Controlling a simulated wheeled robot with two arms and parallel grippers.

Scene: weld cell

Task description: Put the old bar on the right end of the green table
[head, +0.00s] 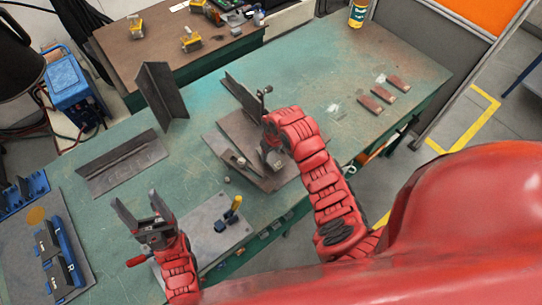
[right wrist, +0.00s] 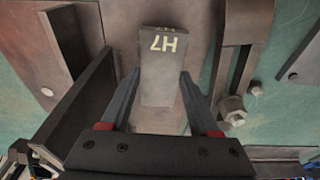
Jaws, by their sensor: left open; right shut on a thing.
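A grey bar (right wrist: 162,85) marked "H7" in pale letters sits between the fingers of my right gripper (right wrist: 160,78) in the right wrist view. The fingers touch both its sides. In the head view my right gripper (head: 272,158) is low over a brown fixture plate (head: 225,142), and the bar is hidden there. My left gripper (head: 138,208) is open and empty above the front left of the green table (head: 310,70). Several small brown bars (head: 384,94) lie side by side at the table's right end.
A steel angle piece (head: 240,95) and a clamp stand on the fixture plate. A tall angle piece (head: 162,92) and a long one (head: 122,162) are to the left. Bare table lies around the small bars.

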